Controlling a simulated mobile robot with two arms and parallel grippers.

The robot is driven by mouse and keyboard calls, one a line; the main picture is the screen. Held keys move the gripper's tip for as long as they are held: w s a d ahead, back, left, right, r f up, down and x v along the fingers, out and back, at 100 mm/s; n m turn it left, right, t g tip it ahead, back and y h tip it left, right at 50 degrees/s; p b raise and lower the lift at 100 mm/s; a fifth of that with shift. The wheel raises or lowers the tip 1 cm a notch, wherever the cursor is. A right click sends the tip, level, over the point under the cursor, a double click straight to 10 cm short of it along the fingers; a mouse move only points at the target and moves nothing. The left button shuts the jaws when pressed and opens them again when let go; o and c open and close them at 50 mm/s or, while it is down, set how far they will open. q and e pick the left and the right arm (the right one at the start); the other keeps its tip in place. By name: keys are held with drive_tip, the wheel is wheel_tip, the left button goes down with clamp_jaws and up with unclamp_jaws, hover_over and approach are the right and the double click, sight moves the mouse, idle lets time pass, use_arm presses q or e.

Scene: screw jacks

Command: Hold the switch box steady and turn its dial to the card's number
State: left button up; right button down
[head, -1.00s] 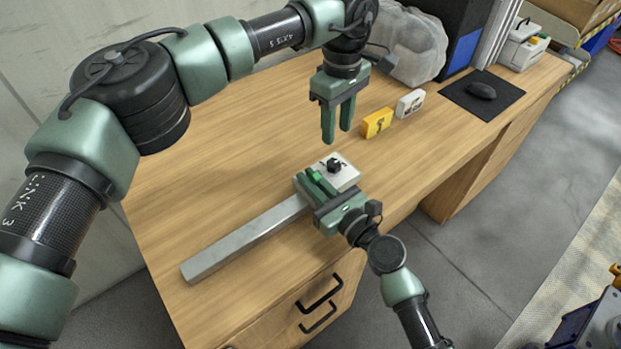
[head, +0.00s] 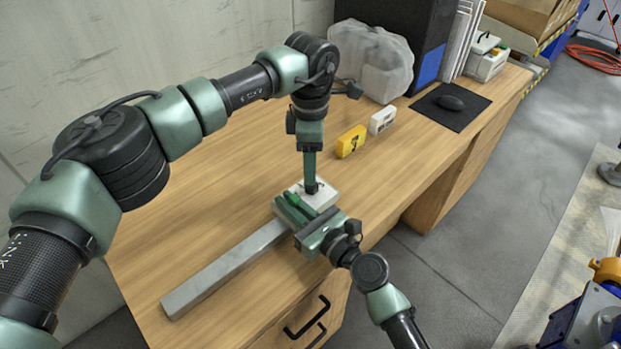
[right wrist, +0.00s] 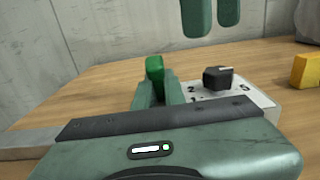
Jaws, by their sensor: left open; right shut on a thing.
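The white switch box (head: 326,191) lies on the desk; its black dial (right wrist: 217,77) and a few printed numbers show in the right wrist view. My right gripper (head: 301,207) is shut on the box's left part. My left gripper (head: 311,187) points down over the dial in the head view. In the right wrist view its two fingers (right wrist: 211,14) are apart, empty and above the dial, not touching it.
A grey metal bar (head: 225,268) lies on the desk left of the box. A small white block (head: 382,121) stands beside the yellow card. A clear bag (head: 370,60) and a mouse pad (head: 468,112) are farther back.

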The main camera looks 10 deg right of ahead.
sight(311, 187)
use_arm(q)
wheel_tip(311, 187, down, 6)
drive_tip(key=shift+r, duration=0.15)
clamp_jaws()
